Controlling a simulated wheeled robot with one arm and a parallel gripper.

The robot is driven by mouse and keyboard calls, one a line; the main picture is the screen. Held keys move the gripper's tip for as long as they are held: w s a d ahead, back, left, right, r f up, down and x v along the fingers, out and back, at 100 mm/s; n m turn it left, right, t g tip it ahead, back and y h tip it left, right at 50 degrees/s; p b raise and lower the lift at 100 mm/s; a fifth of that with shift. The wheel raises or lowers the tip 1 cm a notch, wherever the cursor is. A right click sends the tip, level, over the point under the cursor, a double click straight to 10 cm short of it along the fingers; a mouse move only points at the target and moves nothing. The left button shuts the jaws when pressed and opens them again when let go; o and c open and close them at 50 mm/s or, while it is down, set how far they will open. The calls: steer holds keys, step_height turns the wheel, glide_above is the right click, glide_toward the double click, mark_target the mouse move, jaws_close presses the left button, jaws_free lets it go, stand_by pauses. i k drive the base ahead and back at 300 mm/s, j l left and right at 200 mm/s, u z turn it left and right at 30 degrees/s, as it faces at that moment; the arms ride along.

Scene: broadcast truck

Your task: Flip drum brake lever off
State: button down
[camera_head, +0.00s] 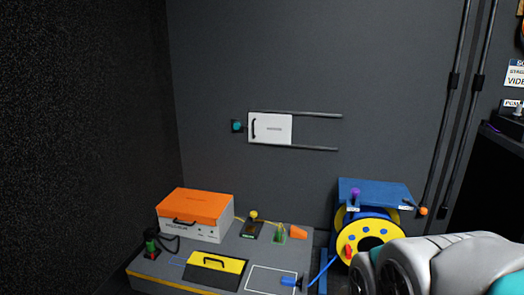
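A cable drum (378,237) with a yellow, blue-spotted flange stands at the lower right under a blue top plate (378,192). A black lever with an orange tip (422,211) sticks out at the plate's right end, beside a small white label (405,208). An upright purple knob (355,194) stands at the plate's left end above another label. The labels are too small to read, so I cannot tell for certain which is the brake lever. A red piece (347,251) sits on the drum's left side. My arm covers the drum's lower right; my gripper is not in view.
A low grey bench (262,247) left of the drum carries an orange-lidded box (195,214), a yellow-and-black case (215,269) and small parts. A blue connector (288,281) lies at its front right. A white panel (271,128) sits on wall rails. Vertical pipes stand right.

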mark_target(424, 211)
steer(key=i+l+z, duration=0.1)
steer(key=i+l, duration=0.8)
steer(key=i+j, duration=0.05)
steer(key=i, duration=0.05)
